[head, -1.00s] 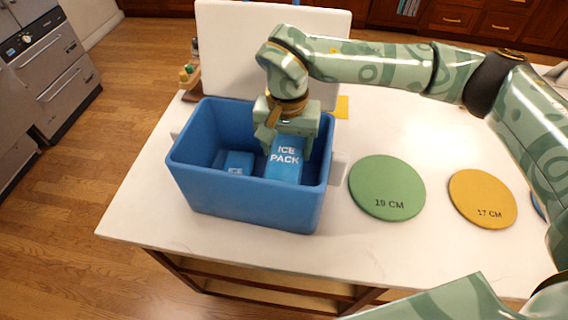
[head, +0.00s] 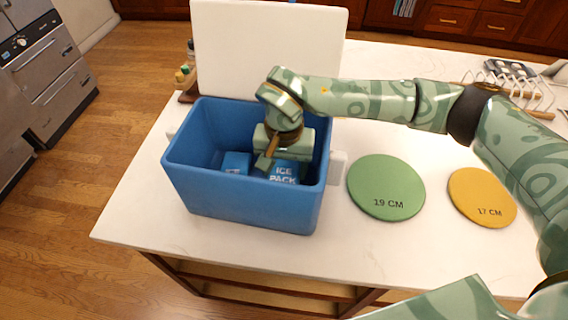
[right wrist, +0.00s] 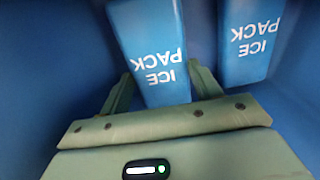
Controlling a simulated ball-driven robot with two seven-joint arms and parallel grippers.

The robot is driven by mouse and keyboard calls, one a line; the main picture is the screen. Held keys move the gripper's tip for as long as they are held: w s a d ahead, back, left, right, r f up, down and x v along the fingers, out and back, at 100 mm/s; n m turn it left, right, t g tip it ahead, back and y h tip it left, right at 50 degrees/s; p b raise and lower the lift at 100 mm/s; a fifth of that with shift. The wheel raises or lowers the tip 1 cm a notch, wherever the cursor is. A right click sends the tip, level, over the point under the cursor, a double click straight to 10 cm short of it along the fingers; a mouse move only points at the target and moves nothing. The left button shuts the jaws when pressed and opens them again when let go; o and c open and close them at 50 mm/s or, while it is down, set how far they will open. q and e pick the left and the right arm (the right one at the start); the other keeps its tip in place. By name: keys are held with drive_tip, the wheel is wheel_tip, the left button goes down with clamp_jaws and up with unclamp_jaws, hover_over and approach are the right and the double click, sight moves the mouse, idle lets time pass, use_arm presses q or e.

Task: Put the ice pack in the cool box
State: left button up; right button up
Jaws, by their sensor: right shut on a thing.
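The cool box (head: 245,205) is a blue open-topped box on the white counter. My right gripper (head: 285,164) reaches down inside its right half and is shut on a blue ice pack (head: 284,177) lettered "ICE PACK". In the right wrist view the held ice pack (right wrist: 150,45) sits between the two green fingers (right wrist: 162,80). A second blue ice pack (head: 236,162) stands in the box to the left of it, apart from it; it also shows in the right wrist view (right wrist: 250,40). Whether the held pack touches the floor is hidden. My left gripper is out of view.
A white upright panel (head: 265,50) stands behind the box. A green "19 CM" disc (head: 386,185) and a yellow "17 CM" disc (head: 482,196) lie to the right. A wire rack (head: 515,85) is at the far right. Bare counter lies between them.

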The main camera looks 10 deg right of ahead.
sight(284, 171)
drive_tip(key=shift+f, duration=0.25)
drive_tip(key=o, duration=1.1)
drive_tip(key=shift+r, duration=0.3)
wheel_tip(284, 171, up, 13)
drive_tip(key=shift+f+p, duration=0.15)
drive_tip(key=shift+p, duration=0.65)
